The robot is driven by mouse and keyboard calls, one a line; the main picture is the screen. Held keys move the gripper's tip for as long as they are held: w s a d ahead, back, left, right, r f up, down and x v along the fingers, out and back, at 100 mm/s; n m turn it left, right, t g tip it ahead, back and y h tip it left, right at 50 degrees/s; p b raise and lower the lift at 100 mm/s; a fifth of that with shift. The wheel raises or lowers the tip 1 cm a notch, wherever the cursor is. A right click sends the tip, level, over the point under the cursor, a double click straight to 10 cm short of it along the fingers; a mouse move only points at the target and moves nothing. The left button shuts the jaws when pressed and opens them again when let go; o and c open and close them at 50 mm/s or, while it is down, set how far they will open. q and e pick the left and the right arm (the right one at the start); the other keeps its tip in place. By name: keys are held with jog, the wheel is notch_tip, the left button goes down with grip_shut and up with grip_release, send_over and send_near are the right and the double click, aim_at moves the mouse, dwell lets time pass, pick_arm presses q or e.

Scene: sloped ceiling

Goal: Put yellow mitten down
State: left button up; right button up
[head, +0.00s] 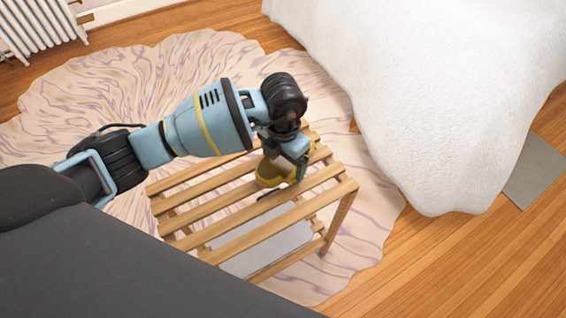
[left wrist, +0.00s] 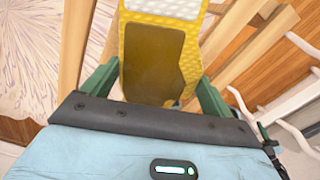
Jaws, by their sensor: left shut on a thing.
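The yellow mitten (head: 270,174) is in my left gripper (head: 291,176), just over the slats of a wooden slatted rack (head: 228,205). In the left wrist view the mitten (left wrist: 192,62) lies between the two green fingers of my left gripper (left wrist: 153,92). It has a quilted yellow edge, a brown middle and a white quilted end at the top. The gripper is shut on it. Whether the mitten touches the slats is hard to tell. My right gripper is not in view.
Bare slats lie left and front of the mitten. A pale flat thing (head: 268,250) shows under the rack. A patterned rug (head: 100,95) lies around it. A bed with a white cover (head: 430,100) stands at right, a radiator (head: 35,28) at the far left.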

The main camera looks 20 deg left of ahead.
aim_at(283, 163)
pick_arm(q)
jog(key=shift+f, duration=1)
jog(key=shift+f, duration=0.15)
jog(key=o, duration=0.8)
notch_tip(283, 163, up, 12)
jog(key=p, duration=0.1)
